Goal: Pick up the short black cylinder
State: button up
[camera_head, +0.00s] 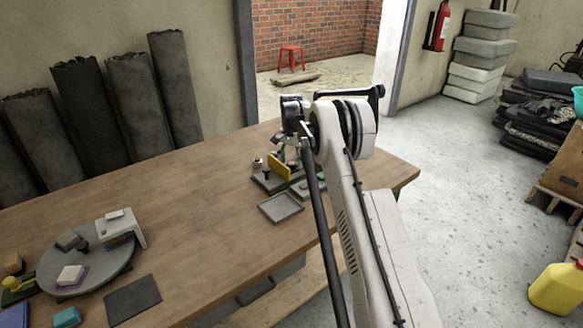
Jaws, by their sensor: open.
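My gripper (289,146) hangs over the far right part of the wooden table (190,200), above a cluster of small items; it is open, and its fingers are small and partly hidden by my arm. Below it a yellow plate (279,166) stands on a dark base (268,184). A small dark upright piece (267,175) in front of the yellow plate may be the short black cylinder, but it is too small to be sure. A small pale round item with a dark part (257,163) is just left of it. My arm hides some of the cluster's right side.
A shallow grey tray (281,208) lies in front of the cluster. At the left are a round grey turntable (100,268) with blocks on it, a white stand (122,228) and a dark mat (132,299). Dark rolls (88,115) lean behind. The table's middle is clear.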

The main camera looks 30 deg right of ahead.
jog(key=shift+c, duration=0.5)
grip_shut()
jog(key=shift+r, duration=0.1)
